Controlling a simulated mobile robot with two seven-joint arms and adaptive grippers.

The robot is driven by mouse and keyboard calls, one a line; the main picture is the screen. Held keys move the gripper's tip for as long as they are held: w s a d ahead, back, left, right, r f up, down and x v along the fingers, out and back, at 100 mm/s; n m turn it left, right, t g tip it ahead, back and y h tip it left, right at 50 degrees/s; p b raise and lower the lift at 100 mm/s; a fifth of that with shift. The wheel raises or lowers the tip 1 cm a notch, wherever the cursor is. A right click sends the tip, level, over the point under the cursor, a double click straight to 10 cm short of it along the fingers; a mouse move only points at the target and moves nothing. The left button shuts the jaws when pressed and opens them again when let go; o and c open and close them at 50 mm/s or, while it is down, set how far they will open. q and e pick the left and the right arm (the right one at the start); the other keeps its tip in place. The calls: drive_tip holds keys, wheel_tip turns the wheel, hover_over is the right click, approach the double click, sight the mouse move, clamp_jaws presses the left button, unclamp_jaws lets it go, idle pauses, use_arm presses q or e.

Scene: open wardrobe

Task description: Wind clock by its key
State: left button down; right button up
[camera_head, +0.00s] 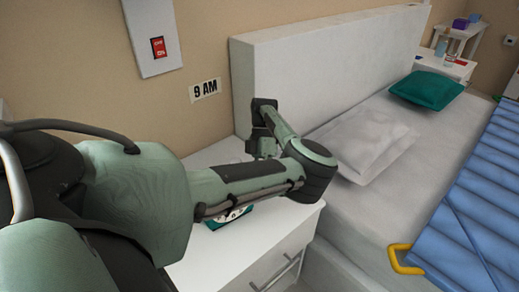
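A teal object with a pale, marked face, possibly the clock (229,217), lies on the white nightstand (285,232). My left forearm covers most of it, and no key can be made out. My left arm reaches in from the left over the nightstand and bends back at its wrist. My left gripper (262,146) points down over the back of the nightstand, near the headboard and behind the teal object. Its fingers are dark and small, so I cannot tell whether they are open or shut. My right gripper is out of view.
A bed with a white headboard (320,62) stands right of the nightstand, with white and green pillows (426,89) and a blue cover (487,185). A second nightstand (445,66) stands beyond.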

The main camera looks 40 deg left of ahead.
use_arm(q)
drive_tip(key=shift+s, duration=0.1)
idle(0.4)
drive_tip(key=c, duration=1.1)
unclamp_jaws()
drive_tip(key=shift+o, duration=0.2)
drive_tip(key=v, duration=0.8)
drive_tip(key=shift+a, duration=0.1)
